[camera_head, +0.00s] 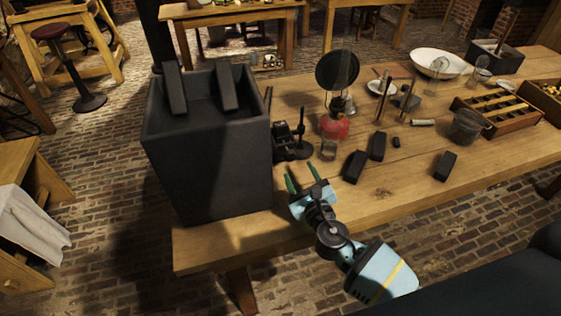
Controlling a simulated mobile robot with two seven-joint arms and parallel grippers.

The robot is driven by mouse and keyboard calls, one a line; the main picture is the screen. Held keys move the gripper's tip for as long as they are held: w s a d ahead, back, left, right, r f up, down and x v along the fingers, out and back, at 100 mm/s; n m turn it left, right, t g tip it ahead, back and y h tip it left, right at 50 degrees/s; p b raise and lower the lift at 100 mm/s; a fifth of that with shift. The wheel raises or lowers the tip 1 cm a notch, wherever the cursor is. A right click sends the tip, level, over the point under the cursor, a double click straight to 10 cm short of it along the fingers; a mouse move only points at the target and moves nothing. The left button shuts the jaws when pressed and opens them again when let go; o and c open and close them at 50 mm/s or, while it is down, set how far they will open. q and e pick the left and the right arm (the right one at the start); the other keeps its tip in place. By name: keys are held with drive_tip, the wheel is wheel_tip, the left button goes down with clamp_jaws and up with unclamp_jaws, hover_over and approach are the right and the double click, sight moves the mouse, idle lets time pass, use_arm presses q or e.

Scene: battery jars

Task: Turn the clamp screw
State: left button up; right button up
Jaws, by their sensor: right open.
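My right gripper (301,174) is open, with its two green fingertips apart and nothing between them. It is over the near left part of the wooden table (375,215), just right of a large dark box. A small black metal apparatus (291,143) stands beyond the fingertips, beside the box. It may carry the clamp screw, but the screw itself is too small and dark to make out. The fingertips appear apart from the apparatus. My left gripper is not in view.
The tall open box (210,165) holds dark slabs leaning inside. Dark blocks (445,166) lie right of my gripper.

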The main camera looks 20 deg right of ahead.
sight(291, 159)
drive_tip(key=shift+a, duration=0.1)
drive_tip(key=shift+w, duration=0.5)
drive_tip(key=w, duration=0.2)
drive_tip(key=w+b, duration=0.1)
drive_tip(key=w, duration=0.2)
drive_tip(key=shift+w+a+f, duration=0.1)
drive_tip(key=shift+w+a, duration=0.1)
drive_tip(key=shift+w, duration=0.15)
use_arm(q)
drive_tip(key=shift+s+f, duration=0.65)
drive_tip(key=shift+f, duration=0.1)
use_arm(e)
drive_tip(key=shift+w, duration=0.65)
drive_tip(key=shift+c, duration=0.3)
drive_tip(key=c, duration=0.9)
